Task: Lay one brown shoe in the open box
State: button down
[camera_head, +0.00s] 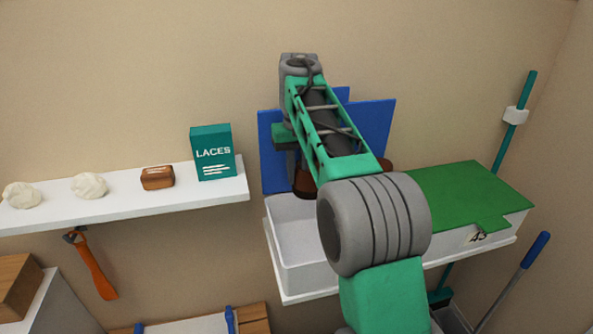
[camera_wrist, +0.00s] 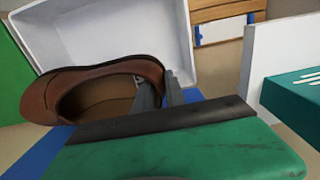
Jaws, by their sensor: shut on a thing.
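My gripper (camera_head: 292,166) is shut on a brown shoe (camera_head: 305,184), which hangs below it at the rear of the white open box (camera_head: 283,282). In the wrist view the fingers (camera_wrist: 163,90) grip the rim of the shoe (camera_wrist: 42,97) at one end, and its opening faces the camera. The white open box (camera_wrist: 110,32) shows beyond the shoe, and its visible interior is empty. The shoe appears above the box rim, not resting inside. A bit of another brown thing (camera_head: 386,164) shows right of my arm. My arm hides part of the box.
A green-lidded box (camera_head: 470,190) marked 43 sits right of the open box on the same shelf. Blue panels (camera_head: 272,160) stand behind. A left shelf (camera_head: 130,208) holds a teal LACES box (camera_head: 212,152), a brown brush (camera_head: 157,178) and two pale balls.

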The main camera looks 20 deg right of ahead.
notch_tip(320, 180, down, 16)
jog(key=b, duration=1.5)
jog(key=shift+s+f, duration=0.1)
jog(key=shift+f, duration=0.1)
jog(key=shift+r, duration=0.1)
jog(key=c, duration=1.3)
grip_release()
jog(key=shift+o, duration=0.2)
jog(key=o, duration=0.3)
jog(key=shift+o, duration=0.3)
